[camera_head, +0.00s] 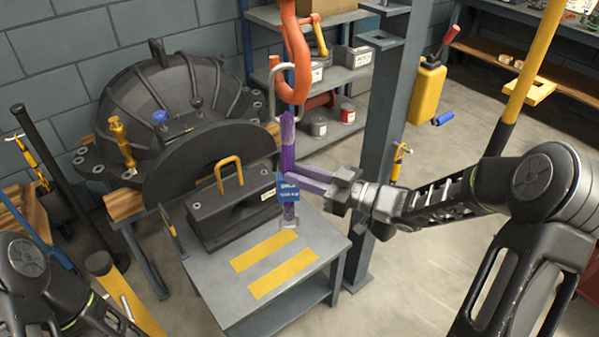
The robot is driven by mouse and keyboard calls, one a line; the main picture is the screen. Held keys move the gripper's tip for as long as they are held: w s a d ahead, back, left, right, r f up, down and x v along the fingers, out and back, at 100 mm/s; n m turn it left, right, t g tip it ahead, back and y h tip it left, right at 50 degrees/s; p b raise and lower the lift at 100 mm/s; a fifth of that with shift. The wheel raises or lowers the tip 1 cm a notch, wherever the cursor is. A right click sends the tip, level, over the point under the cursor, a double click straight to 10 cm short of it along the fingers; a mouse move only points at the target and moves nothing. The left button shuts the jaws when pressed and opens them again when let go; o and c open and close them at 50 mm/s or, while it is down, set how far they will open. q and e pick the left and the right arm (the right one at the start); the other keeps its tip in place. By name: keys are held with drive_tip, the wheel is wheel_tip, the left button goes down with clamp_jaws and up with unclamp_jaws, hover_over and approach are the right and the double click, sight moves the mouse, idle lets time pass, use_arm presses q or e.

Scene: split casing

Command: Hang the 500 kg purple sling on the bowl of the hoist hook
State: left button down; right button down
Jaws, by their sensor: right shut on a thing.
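The orange hoist hook (299,72) hangs from the top of the view. The purple sling (288,137) hangs upright just below it, with a blue tag (288,188) and a grey lower end (290,229). A grey steel loop (271,92) shows at the hook's lower part, by the sling's top. I cannot tell whether the sling or loop sits in the bowl or only in front of it. My right gripper (296,178) comes from the right and is shut on the sling near the tag. My left arm shows at lower left; its gripper is out of view.
A grey bench (222,293) with yellow stripes stands below, bearing a dark block (232,207) with a yellow handle. A large dark casing half (165,90) stands behind at left. A grey post (383,110) rises right of the hook, before shelves (352,75).

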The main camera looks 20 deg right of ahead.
drive_tip(key=shift+s+d+f, duration=0.1)
drive_tip(key=shift+s+f, duration=0.05)
drive_tip(key=shift+f, duration=0.3)
drive_tip(key=shift+b, duration=0.3)
wheel_tip(320, 180, down, 3)
drive_tip(key=shift+s+r+b, duration=0.15)
drive_tip(key=shift+r+b, duration=0.05)
drive_tip(key=shift+b, duration=0.75)
drive_tip(key=c, duration=1.1)
unclamp_jaws()
drive_tip(key=shift+c, duration=0.2)
drive_tip(key=shift+f, duration=0.1)
